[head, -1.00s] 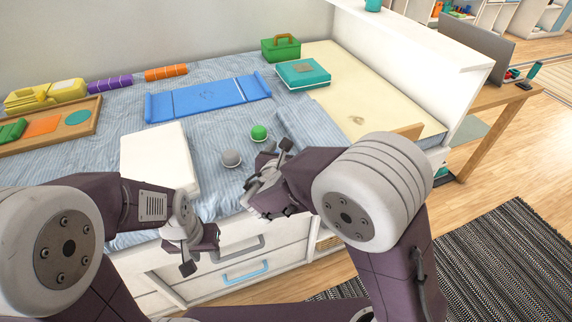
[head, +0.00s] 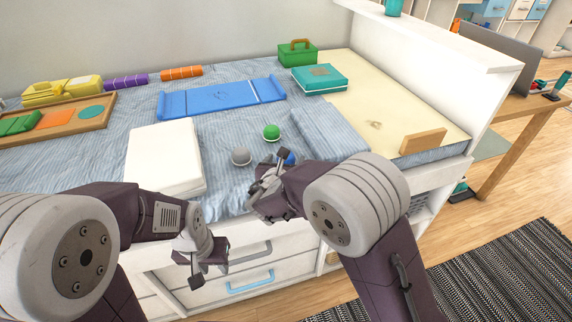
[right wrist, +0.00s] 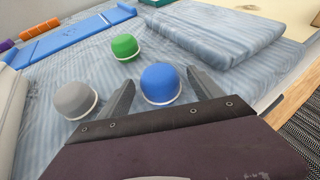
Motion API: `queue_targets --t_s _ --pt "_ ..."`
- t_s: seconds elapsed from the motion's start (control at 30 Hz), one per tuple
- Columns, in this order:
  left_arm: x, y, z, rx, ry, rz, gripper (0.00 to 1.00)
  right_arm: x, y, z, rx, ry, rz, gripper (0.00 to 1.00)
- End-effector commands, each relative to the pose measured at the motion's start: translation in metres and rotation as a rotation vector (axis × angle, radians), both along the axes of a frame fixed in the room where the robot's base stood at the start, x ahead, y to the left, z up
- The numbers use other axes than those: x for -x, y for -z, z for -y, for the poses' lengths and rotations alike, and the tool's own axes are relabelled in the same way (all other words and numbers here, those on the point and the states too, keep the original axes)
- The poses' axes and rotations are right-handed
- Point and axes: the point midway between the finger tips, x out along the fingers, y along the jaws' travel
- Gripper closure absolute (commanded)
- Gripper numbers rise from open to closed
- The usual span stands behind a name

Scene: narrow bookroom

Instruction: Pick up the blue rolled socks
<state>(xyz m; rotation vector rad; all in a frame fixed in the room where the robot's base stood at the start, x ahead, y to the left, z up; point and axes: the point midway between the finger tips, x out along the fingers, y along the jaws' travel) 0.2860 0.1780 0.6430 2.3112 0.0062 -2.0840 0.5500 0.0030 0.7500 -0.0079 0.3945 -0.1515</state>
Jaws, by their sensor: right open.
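The blue rolled socks (right wrist: 161,84) lie on the striped bed cover, a round bundle with a pale band at the base. In the head view they show only as a small blue patch (head: 290,158), partly hidden behind my right gripper (head: 268,171). In the right wrist view the two fingers stand apart, one on each side of the socks, with visible gaps; the gripper is open and empty. My left gripper (head: 191,268) hangs in front of the bed's drawers, its fingers apart with nothing between them.
Green rolled socks (head: 271,132) and grey rolled socks (head: 241,156) lie close by. A white folded item (head: 165,157) is to the left, a folded striped blanket (head: 329,134) to the right. A blue board (head: 222,97), teal box (head: 319,79) and green toolbox (head: 297,53) sit farther back.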

Motion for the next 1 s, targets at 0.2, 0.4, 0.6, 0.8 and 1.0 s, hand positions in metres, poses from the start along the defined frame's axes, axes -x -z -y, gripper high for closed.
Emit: queue_targets --t_s 0.2,0.4,0.6,0.8,1.0 --pt "0.0 0.003 0.0 0.0 0.0 0.0 0.64 -0.012 0.004 0.002 0.0 0.0 0.0 0.25" --pt "0.0 0.003 0.0 0.0 0.0 0.0 0.64 -0.011 0.004 0.002 0.0 0.0 0.0 0.5" --pt "0.0 0.002 0.0 0.0 0.0 0.0 0.64 -0.011 0.004 0.002 0.0 0.0 0.0 0.9" --pt "0.0 0.001 0.0 0.0 0.0 0.0 0.64 -0.011 0.002 0.002 -0.001 0.0 0.0 0.9" --pt "0.0 -0.012 0.0 0.0 0.0 0.0 0.64 -0.011 -0.021 0.002 -0.003 0.001 0.001 0.9"
